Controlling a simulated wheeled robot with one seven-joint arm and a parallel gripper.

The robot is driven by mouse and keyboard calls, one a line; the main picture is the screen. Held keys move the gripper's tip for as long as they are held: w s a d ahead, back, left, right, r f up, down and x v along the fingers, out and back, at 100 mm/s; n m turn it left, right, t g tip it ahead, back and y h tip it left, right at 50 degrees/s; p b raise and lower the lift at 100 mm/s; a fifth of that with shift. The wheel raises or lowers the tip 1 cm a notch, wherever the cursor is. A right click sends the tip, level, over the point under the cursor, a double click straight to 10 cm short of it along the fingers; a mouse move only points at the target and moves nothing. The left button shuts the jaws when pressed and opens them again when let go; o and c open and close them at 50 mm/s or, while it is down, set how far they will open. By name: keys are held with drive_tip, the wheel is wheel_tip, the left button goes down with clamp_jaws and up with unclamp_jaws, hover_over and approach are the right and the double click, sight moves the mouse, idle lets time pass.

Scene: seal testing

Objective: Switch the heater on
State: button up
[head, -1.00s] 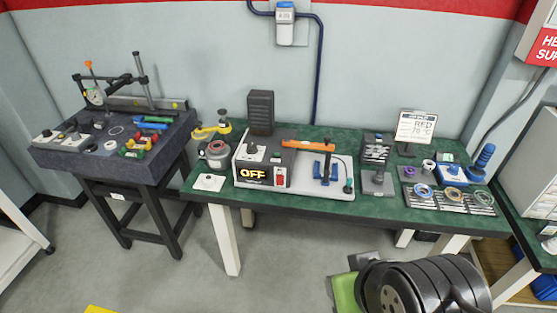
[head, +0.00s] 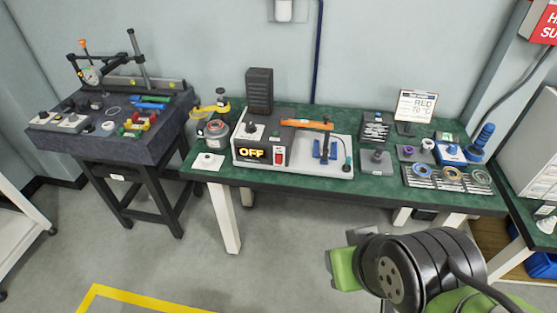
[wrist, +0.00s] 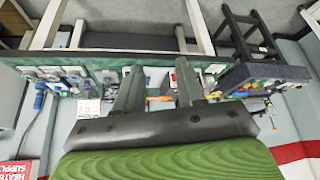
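The heater unit is a dark box with a white front (head: 264,148) on the green bench. Its lit display (head: 251,154) reads OFF in orange. A red switch (head: 279,157) sits to the right of the display, and a black knob is on top. An orange-handled tool and a blue fixture (head: 325,148) share its light base plate. My gripper (wrist: 159,68) shows in the wrist view with its two fingers apart and nothing between them. The bench appears upside down beyond the fingers, well away from them. The heater is partly hidden there by the fingers.
A card reading RED 70 °C (head: 415,107) stands at the back of the green bench (head: 300,185). Trays with rings (head: 450,178) are at its right. A dark granite table (head: 70,145) stands left. A red wall sign (head: 545,35) is upper right. Floor in front is clear.

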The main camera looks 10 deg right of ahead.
clamp_jaws()
idle(1.5)
